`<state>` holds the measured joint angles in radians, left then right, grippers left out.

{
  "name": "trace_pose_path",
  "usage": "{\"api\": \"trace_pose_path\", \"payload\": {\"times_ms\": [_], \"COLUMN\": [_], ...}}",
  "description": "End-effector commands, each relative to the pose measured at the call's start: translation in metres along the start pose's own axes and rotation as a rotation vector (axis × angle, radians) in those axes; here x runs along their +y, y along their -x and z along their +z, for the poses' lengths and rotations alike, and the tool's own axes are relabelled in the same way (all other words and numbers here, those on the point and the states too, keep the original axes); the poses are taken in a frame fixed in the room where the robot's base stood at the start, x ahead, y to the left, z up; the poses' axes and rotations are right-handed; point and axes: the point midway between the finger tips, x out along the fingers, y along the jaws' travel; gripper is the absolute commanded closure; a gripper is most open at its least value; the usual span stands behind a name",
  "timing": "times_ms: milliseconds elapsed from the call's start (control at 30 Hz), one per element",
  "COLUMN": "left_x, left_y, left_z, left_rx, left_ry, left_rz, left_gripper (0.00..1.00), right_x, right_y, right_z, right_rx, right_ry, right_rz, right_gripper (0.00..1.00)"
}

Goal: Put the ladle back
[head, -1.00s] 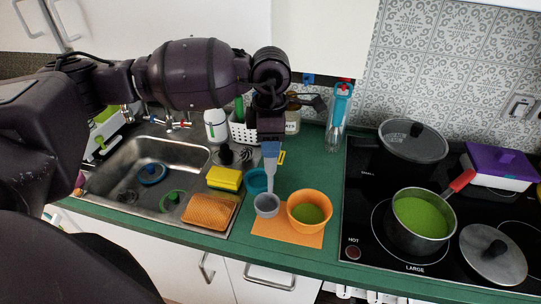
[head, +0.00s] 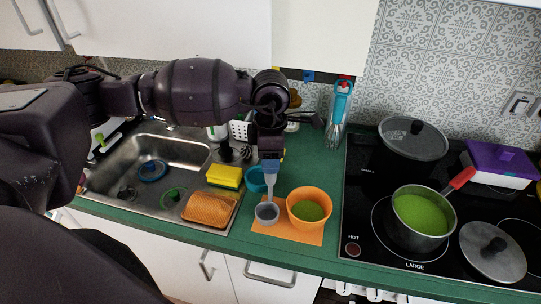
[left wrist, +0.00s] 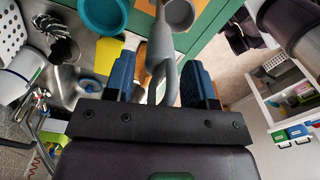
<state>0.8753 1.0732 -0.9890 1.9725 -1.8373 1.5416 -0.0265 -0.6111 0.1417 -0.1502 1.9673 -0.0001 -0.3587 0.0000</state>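The grey ladle (head: 267,212) shows its round bowl over the left part of the orange mat, beside the orange bowl (head: 291,213). I cannot tell whether it touches the mat. My left gripper (head: 270,170) is above it, pointing down, with its blue fingers around the upper handle. In the left wrist view the ladle handle (left wrist: 160,42) runs between the spread fingers of my left gripper (left wrist: 160,72), with gaps seen at both sides. The looped handle end lies near the palm. My right gripper is in neither view.
A teal cup (head: 256,180) stands close behind the ladle. A pot of green soup (head: 421,214) stands on the stove at right. The counter between mat and stove is clear.

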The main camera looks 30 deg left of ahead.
Motion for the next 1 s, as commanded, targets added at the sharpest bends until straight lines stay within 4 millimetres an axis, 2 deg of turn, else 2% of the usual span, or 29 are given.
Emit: {"api": "trace_pose_path", "payload": {"times_ms": [500, 633, 800, 1000], "left_x": [0.000, 0.001, -0.007, -0.007], "left_y": [0.000, 0.021, 0.050, 0.086], "left_z": [0.000, 0.001, -0.012, -0.012], "left_rx": [0.001, -0.003, -0.001, -0.002], "left_ry": [0.000, -0.001, -0.001, 0.000], "left_rz": [-0.001, 0.006, 0.005, 0.004], "left_gripper": [0.44, 0.44, 0.44, 0.44], "right_x": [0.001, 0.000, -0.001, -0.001], "right_y": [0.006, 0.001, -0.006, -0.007], "right_z": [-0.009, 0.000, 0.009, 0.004], "right_rx": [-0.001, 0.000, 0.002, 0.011], "right_ry": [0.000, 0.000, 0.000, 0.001], "right_rz": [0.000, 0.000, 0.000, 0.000], "right_gripper": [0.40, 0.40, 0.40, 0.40]}}
